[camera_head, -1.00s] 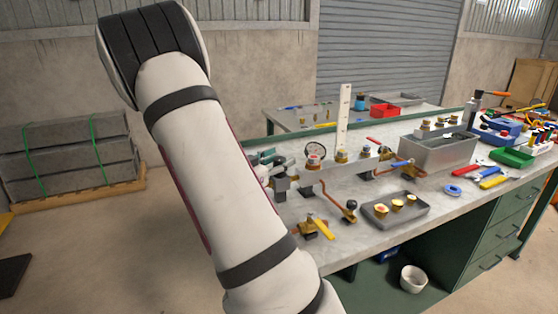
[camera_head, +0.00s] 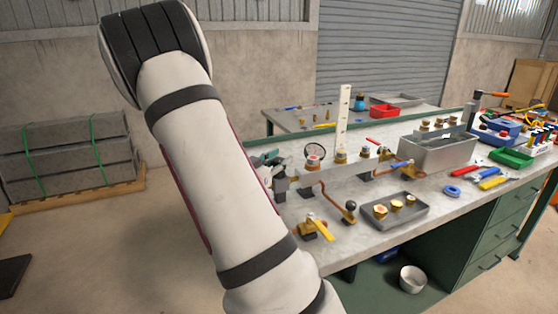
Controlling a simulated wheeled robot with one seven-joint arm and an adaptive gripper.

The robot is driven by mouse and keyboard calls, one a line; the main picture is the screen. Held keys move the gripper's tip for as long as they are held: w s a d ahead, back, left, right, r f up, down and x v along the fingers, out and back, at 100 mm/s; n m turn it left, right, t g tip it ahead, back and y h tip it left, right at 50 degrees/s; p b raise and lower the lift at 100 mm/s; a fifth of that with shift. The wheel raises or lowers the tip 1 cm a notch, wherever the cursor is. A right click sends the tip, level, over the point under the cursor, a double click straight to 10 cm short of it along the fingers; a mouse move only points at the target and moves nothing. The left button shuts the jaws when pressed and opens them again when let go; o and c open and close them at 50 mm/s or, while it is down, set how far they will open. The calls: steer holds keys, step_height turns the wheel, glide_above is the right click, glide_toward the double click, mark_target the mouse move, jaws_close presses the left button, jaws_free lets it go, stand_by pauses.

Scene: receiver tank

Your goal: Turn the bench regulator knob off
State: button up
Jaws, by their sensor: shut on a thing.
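The bench (camera_head: 300,262) carries a metal manifold bar (camera_head: 330,175) with brass fittings along it. A brass fitting with a reddish top (camera_head: 313,161) and a round dial or ring (camera_head: 315,149) stand near its left end. A black round knob (camera_head: 351,206) sits at the front, by a copper pipe (camera_head: 335,200). I cannot tell for sure which of these is the regulator knob. My raised arm (camera_head: 205,165) covers the bench's left end.
A yellow-handled valve (camera_head: 316,229) stands at the front left. A grey tray (camera_head: 405,222) of brass parts lies right of it. A metal bin (camera_head: 438,155), tools (camera_head: 490,182) and a green bin (camera_head: 512,157) fill the right side. A white bucket (camera_head: 412,279) is below the bench.

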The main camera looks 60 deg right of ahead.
mark_target(279, 160)
steer(key=n+t, duration=0.1)
steer(key=t, duration=0.1)
steer(key=n+t, duration=0.2)
steer(key=t, duration=0.1)
steer(key=shift+s+y, duration=0.15)
steer(key=shift+y, duration=0.15)
steer(key=shift+n+t+y, duration=0.5)
steer(key=shift+n+t, duration=0.5)
steer(key=shift+t, duration=0.4)
steer(key=o, duration=1.2)
steer(key=shift+c, duration=0.2)
step_height(279, 160, up, 10)
steer(key=shift+r, duration=0.1)
